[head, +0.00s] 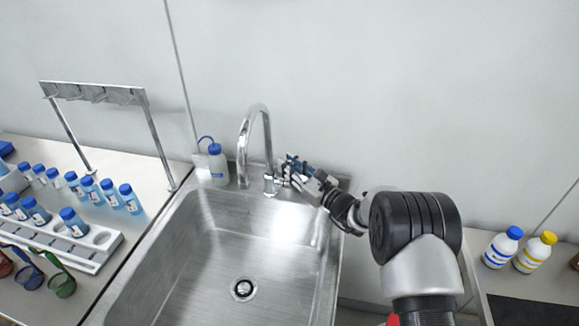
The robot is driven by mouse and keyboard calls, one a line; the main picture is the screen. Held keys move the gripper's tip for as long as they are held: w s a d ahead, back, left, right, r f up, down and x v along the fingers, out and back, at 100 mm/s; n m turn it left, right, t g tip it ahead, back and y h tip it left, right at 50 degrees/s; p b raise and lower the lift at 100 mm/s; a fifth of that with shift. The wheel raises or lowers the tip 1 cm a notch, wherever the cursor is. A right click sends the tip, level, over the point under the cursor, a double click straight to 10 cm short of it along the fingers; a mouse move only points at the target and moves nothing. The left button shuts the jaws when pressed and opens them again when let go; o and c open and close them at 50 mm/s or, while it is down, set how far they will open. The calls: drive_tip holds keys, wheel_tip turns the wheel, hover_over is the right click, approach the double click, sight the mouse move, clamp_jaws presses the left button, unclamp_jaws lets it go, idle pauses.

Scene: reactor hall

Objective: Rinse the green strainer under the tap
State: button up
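The green strainer (62,284) rests on the left counter near the lower left, with its handle leaning up and left. The tap (265,145) is a tall curved chrome spout at the back rim of the steel sink (215,255). No water stream can be made out under it. My gripper (288,170) is at the right side of the tap's base, by its lever, which it partly hides. It looks very near or touching there. Its fingers are too small and overlapped to tell open from shut. No strainer shows in it.
A blue strainer (31,277) and a red one (5,265) lie beside the green one. Several blue-capped bottles and a white rack (90,258) fill the left counter, below a metal hook stand (160,150). A wash bottle (218,165) stands left of the tap. The basin is empty.

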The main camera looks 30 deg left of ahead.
drive_tip(key=shift+o, duration=0.7)
drive_tip(key=v, duration=1.2)
